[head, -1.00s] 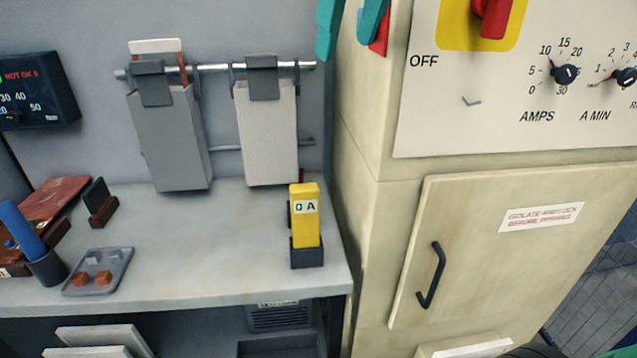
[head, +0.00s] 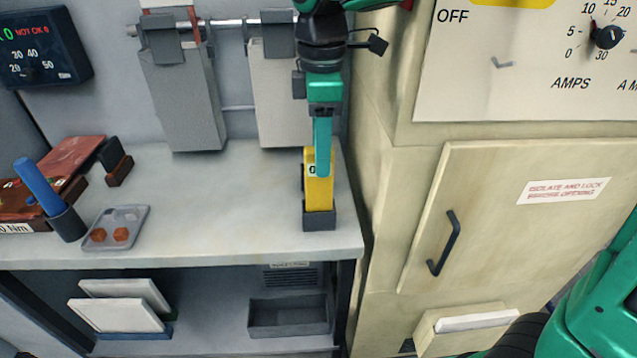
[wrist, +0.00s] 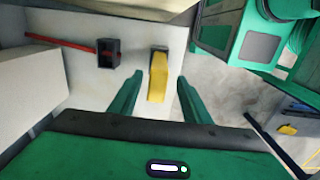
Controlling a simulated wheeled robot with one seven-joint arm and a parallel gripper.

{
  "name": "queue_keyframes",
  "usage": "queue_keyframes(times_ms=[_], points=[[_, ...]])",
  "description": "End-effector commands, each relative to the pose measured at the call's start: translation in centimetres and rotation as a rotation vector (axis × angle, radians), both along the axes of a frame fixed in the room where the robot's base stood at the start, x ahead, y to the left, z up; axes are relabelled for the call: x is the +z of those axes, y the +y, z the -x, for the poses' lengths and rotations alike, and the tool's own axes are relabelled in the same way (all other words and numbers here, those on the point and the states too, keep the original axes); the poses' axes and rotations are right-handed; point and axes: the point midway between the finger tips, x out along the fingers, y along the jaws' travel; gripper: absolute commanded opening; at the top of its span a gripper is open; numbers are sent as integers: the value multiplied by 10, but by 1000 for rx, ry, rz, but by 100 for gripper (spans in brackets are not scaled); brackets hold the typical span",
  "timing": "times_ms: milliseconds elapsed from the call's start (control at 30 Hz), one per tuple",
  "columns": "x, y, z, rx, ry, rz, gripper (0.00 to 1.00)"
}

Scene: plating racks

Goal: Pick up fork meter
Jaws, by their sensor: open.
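The fork meter (head: 320,194) is a yellow upright block with a small pale display. It stands in a dark holder (head: 318,220) at the right end of the bench. My gripper (head: 322,172) hangs above and in front of it in the head view, pointing down and covering part of its upper half. In the wrist view, my gripper (wrist: 160,78) is open, with its two green fingers apart. The yellow fork meter (wrist: 157,88) appears between them. I cannot tell how deep the fingers reach along it.
Grey hanging panels (head: 185,105) on a rail stand behind the bench. A cream cabinet (head: 400,180) rises close on the right. A blue-handled tool in a cup (head: 68,222) and a small tray (head: 140,222) are at left. The bench middle is clear.

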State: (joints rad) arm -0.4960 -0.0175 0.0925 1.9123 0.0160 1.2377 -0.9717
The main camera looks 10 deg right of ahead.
Motion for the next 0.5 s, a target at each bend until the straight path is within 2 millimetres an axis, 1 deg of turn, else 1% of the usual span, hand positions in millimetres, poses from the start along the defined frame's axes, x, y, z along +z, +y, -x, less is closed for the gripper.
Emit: queue_keyframes(times_ms=[33,100,200,367,500], points=[[-9,0,1,0,2,2,44],[-19,-1,0,-2,3,2,44],[-30,-1,0,-3,2,1,44],[-39,-2,-1,-5,0,0,44],[-54,-4,-2,-7,2,1,44]])
